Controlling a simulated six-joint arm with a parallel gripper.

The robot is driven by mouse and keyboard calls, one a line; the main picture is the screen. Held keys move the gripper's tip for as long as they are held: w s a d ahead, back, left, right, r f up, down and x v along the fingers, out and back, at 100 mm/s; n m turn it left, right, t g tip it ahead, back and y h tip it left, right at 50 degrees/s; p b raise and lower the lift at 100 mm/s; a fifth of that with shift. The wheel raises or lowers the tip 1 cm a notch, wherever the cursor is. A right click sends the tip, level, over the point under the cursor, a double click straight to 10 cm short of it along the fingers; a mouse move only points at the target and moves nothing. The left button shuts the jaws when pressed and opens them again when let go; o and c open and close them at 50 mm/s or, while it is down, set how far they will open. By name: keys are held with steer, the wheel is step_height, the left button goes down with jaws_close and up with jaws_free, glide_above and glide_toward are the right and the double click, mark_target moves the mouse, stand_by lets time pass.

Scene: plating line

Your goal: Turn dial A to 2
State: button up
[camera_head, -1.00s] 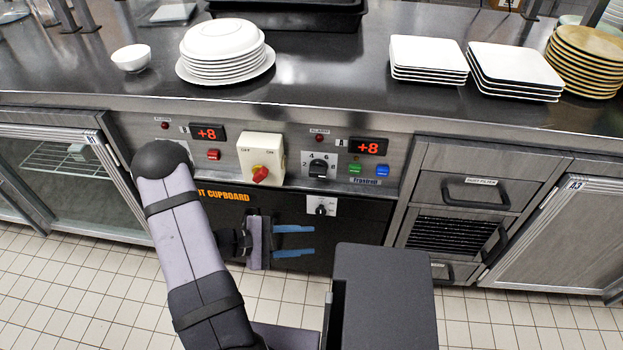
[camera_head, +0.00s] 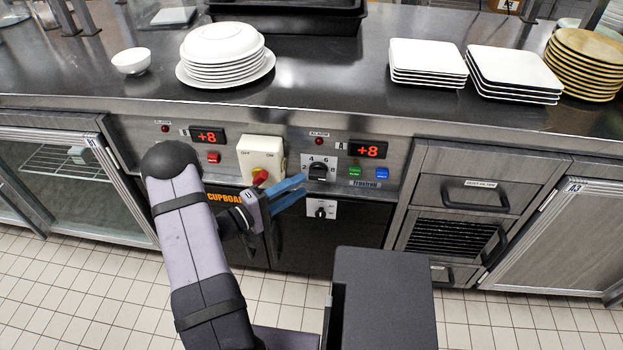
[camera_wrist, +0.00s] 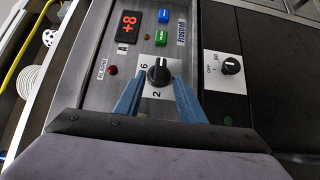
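Dial A is a black knob (camera_head: 318,171) on a white plate with 2, 4, 6 and 8, below the display marked A (camera_head: 368,149), which reads +8. In the wrist view the knob (camera_wrist: 158,72) lies between my fingertips; its exact setting is too small to tell. My gripper (camera_head: 303,187) has blue fingers and comes at the dial from the lower left. In the wrist view my gripper (camera_wrist: 157,82) is open, one finger on each side of the knob with gaps. I cannot tell how far its tips are from the panel.
A red switch on a beige box (camera_head: 261,159) sits left of the dial, close above my gripper. Green (camera_head: 354,172) and blue (camera_head: 381,173) buttons are to the right. A smaller knob (camera_head: 320,212) is below. Plates (camera_head: 222,60) stand on the counter above.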

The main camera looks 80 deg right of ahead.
mark_target(313, 179)
steer(key=shift+x, duration=2.7)
jaws_close()
